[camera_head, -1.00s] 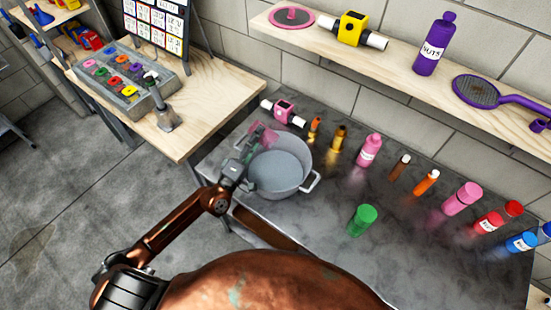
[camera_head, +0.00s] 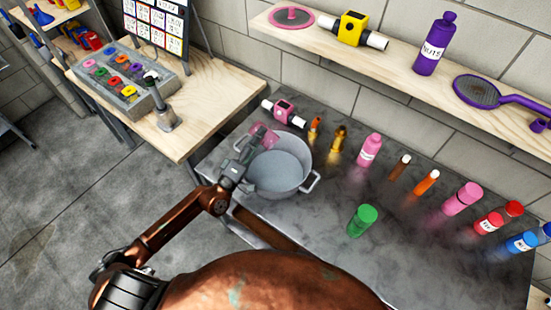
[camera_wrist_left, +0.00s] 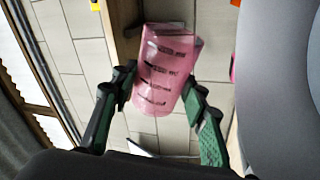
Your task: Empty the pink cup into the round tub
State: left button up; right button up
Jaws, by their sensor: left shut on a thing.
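The pink cup (camera_head: 268,136) is a translucent beaker with dark marks; it shows clearly in the left wrist view (camera_wrist_left: 163,80). My left gripper (camera_head: 257,141) is shut on it, with a green-padded finger on each side of the cup in the left wrist view (camera_wrist_left: 160,92). The cup is held over the back left rim of the round tub (camera_head: 280,173), partly hidden by the gripper. It looks tilted, but I cannot tell how far. The tub is grey with side handles, and its visible inside looks bare. I cannot see what the cup holds. My right gripper is out of view.
A pink and white device (camera_head: 284,112) stands close behind the tub. Orange and gold bottles (camera_head: 338,139) and a pink bottle (camera_head: 369,149) stand to its right. A green cup (camera_head: 362,220) stands at the front right. The wooden table (camera_head: 215,100) is at the left.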

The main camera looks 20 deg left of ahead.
pick_arm(q)
jog(key=shift+s+d+r+m+h, duration=0.1)
jog(key=shift+d+r+m+h, duration=0.2)
jog(key=shift+m, duration=0.65)
jog(key=shift+s+d+r+m+h, duration=0.15)
jog(key=shift+d+m+h, duration=0.2)
jog(key=shift+m, duration=0.55)
jog(key=shift+s+d+r+m+h, duration=0.1)
jog(key=shift+d+r+m+h, duration=0.2)
jog(key=shift+m, duration=0.65)
dwell(0.7)
jog(key=shift+f, duration=0.1)
dwell(0.6)
